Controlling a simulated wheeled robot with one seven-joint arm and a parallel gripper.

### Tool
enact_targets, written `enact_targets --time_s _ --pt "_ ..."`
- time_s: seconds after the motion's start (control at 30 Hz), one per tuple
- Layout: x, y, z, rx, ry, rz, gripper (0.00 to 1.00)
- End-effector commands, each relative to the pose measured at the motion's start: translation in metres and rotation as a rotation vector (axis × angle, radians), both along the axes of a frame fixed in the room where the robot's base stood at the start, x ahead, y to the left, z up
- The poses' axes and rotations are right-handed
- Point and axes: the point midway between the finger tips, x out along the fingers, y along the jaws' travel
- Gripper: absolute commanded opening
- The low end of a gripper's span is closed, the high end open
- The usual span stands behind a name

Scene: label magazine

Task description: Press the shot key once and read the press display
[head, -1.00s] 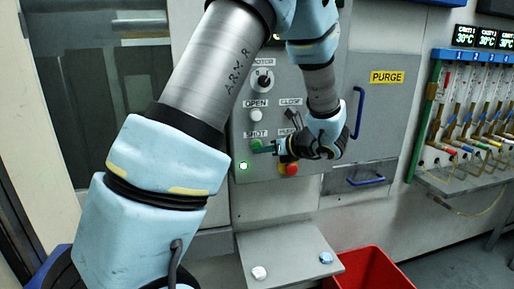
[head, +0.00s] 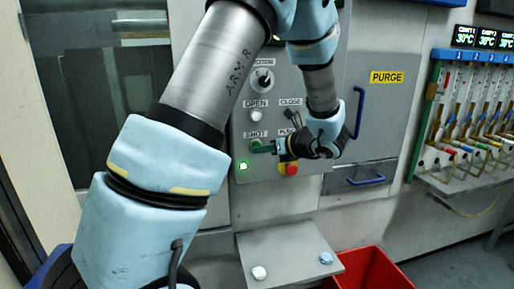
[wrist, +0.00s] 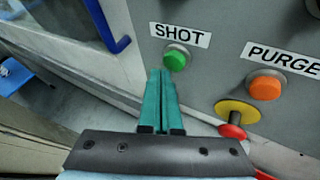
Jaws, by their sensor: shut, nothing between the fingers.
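The shot key is a round green button (head: 256,144) under the SHOT label on the grey panel; it also shows in the wrist view (wrist: 176,57). My gripper (head: 266,149) is shut and empty, with its teal fingers pointing at the key. In the wrist view its fingertips (wrist: 161,72) lie at the lower left edge of the key. I cannot tell whether they touch it or whether it is pressed in. I see no display marked as the press's.
An orange PURGE button (wrist: 265,87) and a red stop button on a yellow base (wrist: 237,113) sit close by. A green lamp (head: 243,166) glows below. A grey shelf (head: 290,252) and red bin (head: 375,270) stand beneath. Temperature displays (head: 488,38) read 30°C.

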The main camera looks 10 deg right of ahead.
Motion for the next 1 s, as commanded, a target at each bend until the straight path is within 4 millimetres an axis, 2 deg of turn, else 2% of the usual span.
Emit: enact_targets --time_s 1.0 --pt "0.0102 0.0013 0.0002 -0.001 -0.001 0.0 0.0"
